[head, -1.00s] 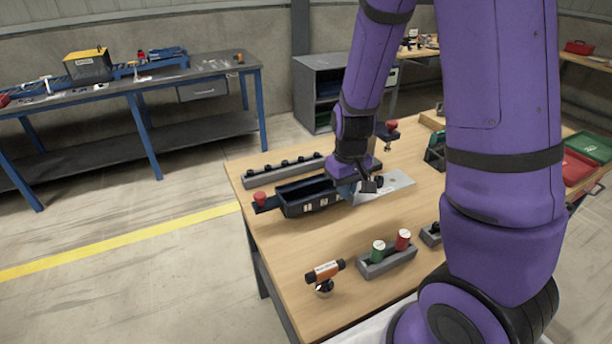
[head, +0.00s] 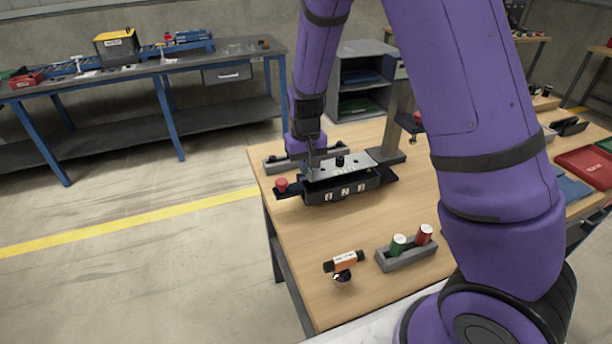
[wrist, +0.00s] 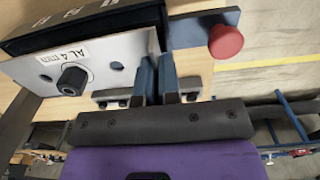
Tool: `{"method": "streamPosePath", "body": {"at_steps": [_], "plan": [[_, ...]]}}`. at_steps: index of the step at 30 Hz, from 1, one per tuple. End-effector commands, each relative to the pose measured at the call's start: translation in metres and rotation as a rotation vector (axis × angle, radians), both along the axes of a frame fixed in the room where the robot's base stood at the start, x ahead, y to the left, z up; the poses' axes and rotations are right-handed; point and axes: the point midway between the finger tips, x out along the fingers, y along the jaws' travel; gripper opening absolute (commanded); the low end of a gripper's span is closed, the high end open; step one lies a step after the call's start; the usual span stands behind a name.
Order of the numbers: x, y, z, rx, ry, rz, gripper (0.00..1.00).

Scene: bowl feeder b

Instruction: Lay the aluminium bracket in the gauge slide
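The aluminium bracket (head: 325,173) is a flat silvery plate with a black knob on top. The wrist view shows it (wrist: 112,55) with an "AL 4 mm" label, holes and an upturned end. The gauge slide (head: 345,193) is a dark tray with white number labels and a red knob at its left end; its dark wall shows in the wrist view (wrist: 75,27). My gripper (head: 313,163) is at the bracket's left end, its blue fingers (wrist: 157,75) shut on the upturned end. The bracket is over the slide; I cannot tell whether it touches it.
A grey rail (head: 275,163) with black pegs lies behind the slide, and a grey post (head: 395,125) stands to its right. A holder (head: 405,258) with green and red cylinders and an orange-black tool (head: 343,264) are in front. Bare tabletop lies between.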

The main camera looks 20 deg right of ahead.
Motion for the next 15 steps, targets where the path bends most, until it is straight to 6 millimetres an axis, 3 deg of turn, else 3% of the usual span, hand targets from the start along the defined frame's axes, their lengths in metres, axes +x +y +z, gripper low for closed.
{"method": "streamPosePath", "body": {"at_steps": [9,15], "plan": [[0.000,0.000,-0.033,0.000,0.002,0.000,0.00],[0.000,0.000,-0.035,0.000,0.000,0.001,0.00]]}}
